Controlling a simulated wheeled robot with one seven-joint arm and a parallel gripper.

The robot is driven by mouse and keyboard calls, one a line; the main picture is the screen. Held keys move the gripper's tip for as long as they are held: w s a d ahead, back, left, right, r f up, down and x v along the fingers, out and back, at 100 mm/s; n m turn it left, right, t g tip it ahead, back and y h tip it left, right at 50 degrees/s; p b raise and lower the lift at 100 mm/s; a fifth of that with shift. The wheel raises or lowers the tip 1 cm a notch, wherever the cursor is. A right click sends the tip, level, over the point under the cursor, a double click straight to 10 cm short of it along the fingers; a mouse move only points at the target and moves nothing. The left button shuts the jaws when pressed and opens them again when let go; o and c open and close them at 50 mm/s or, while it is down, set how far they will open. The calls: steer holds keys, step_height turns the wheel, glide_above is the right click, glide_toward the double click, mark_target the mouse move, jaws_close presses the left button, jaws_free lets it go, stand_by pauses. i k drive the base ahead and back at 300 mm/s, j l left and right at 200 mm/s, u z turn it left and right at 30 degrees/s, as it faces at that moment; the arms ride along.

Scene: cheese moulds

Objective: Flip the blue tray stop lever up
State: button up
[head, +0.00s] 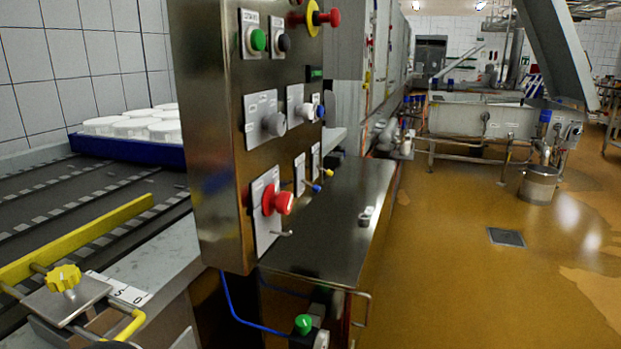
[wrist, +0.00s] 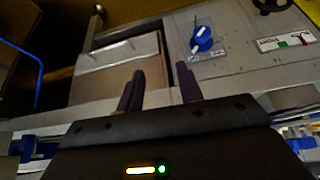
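On the steel control panel (head: 215,120) in the head view, a small lever with a blue tip (head: 316,188) sticks out of a pale plate, its tip a little lower than its base. A similar lever with a yellow tip (head: 328,172) is just right of it. My gripper (wrist: 160,84) shows in the wrist view with its two dark fingers apart and nothing between them. Beyond the right finger is a blue knob (wrist: 203,39) with a white mark, on a light plate. I cannot tell whether this knob is on the same panel. The gripper is not clearly visible in the head view.
The panel also carries a red mushroom button (head: 281,201), a green button (head: 258,40) and grey knobs. A steel shelf (head: 345,215) juts out below it. At left, a blue tray (head: 125,151) of white moulds sits on the conveyor. Wet floor (head: 480,290) is open at right.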

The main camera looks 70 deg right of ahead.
mark_target(316, 188)
steer(key=k+z, duration=0.1)
steer(key=z, duration=0.3)
steer(key=k+z, duration=0.1)
steer(key=z, duration=0.35)
steer(key=l+z, duration=0.1)
steer(key=z, duration=1)
steer(key=k+l, duration=0.05)
